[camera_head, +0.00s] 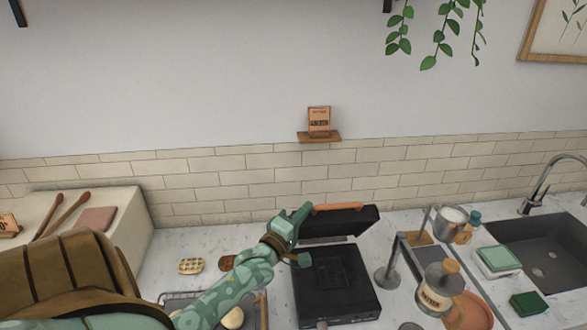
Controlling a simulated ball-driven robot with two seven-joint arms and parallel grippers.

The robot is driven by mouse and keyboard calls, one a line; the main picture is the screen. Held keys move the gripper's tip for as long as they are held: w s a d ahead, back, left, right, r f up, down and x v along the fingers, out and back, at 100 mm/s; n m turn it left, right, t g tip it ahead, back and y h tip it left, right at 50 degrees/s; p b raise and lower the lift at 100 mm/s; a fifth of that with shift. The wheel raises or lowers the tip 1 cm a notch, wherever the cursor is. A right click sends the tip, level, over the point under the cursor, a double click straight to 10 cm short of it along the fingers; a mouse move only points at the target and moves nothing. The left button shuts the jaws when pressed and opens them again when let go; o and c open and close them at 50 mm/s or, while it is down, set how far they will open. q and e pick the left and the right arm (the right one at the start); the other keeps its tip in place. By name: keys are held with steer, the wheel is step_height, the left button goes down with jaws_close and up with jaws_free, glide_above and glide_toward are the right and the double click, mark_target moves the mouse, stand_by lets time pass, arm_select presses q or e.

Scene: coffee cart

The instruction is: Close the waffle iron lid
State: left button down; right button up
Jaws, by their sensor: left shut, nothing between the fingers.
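The waffle iron (352,297) is a black box on the marble counter with a dark plate on top. Its black lid (350,223) stands raised at the back, with an orange-brown handle (342,206) along the top edge. My green left gripper (303,210) is shut and empty. Its tips are at the left end of the handle, overlapping the lid's left edge; I cannot tell if they touch. My left arm hides part of the iron's left side. My right gripper is not in view.
Right of the iron stand a metal stand (387,276), a labelled jar (437,287) and a metal pitcher (450,220), then the sink (540,250). Left of it are a waffle (191,266) and a wire rack (178,299) under my arm. The tiled wall (230,185) is close behind.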

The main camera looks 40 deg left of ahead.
arm_select(q)
steer(key=s+d+f+m+t+h+b, duration=0.1)
steer(key=s+d+f+m+t+b, duration=0.1)
steer(key=f+b, duration=0.5)
steer(key=s+d+f+m+t+h+b, duration=0.1)
steer(key=s+d+f+m+b, duration=0.3)
steer(key=d+f, duration=0.5)
steer(key=shift+s+t+h+b, duration=0.4)
steer(key=shift+s+t+b, duration=0.2)
steer(key=shift+s+b, duration=0.95)
steer(key=shift+w+d+f, duration=0.1)
steer(key=shift+w, duration=0.15)
steer(key=s+b, duration=0.1)
steer(key=s, duration=1.2)
steer(key=shift+f, duration=0.3)
